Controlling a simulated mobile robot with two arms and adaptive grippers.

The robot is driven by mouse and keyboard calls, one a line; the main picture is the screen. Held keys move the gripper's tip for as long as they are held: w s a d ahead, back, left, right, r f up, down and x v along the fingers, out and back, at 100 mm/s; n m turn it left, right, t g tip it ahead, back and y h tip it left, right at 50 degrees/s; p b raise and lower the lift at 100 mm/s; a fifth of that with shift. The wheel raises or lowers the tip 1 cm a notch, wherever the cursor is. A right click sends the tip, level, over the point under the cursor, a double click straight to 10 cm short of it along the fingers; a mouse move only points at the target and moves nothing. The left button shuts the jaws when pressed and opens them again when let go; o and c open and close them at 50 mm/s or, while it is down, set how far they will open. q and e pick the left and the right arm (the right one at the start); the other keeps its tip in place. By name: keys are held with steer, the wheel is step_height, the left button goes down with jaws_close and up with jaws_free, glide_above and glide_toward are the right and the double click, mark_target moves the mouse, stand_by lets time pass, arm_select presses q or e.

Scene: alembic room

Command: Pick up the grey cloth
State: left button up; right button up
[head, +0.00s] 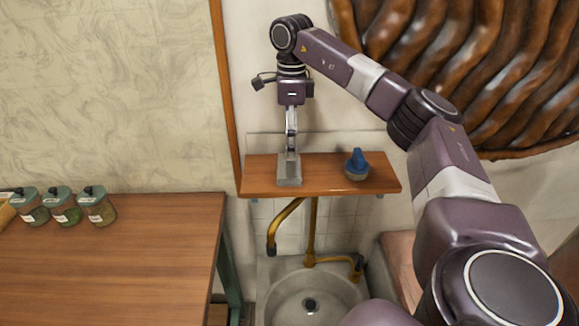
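A small grey item (289,172), apparently the grey cloth, is on the left part of a wooden wall shelf (325,176). It is narrow at the top and wider at its base. My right gripper (291,150) points straight down directly above it, with the fingertips at or touching its upper part. The fingers are seen edge-on, so the gap between them and any hold on the cloth are hidden. My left gripper is out of view.
Below are a brass tap (285,217) and a sink (310,295). A wooden table (120,260) with several jars (97,207) is at left. Brown ribbed relief (480,60) covers the right wall.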

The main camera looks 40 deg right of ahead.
mark_target(289, 166)
steer(key=shift+s+d+f, duration=0.15)
steer(key=shift+d+f, duration=0.05)
steer(key=f+p, duration=0.1)
steer(key=f, duration=0.3)
steer(key=f+p, duration=0.1)
steer(key=f, duration=0.1)
steer(key=shift+w+a+f+p, duration=0.15)
steer(key=shift+w+a+p, duration=0.05)
steer(key=shift+a+p, duration=0.1)
steer(key=shift+f, duration=0.45)
steer(key=c, duration=1.1)
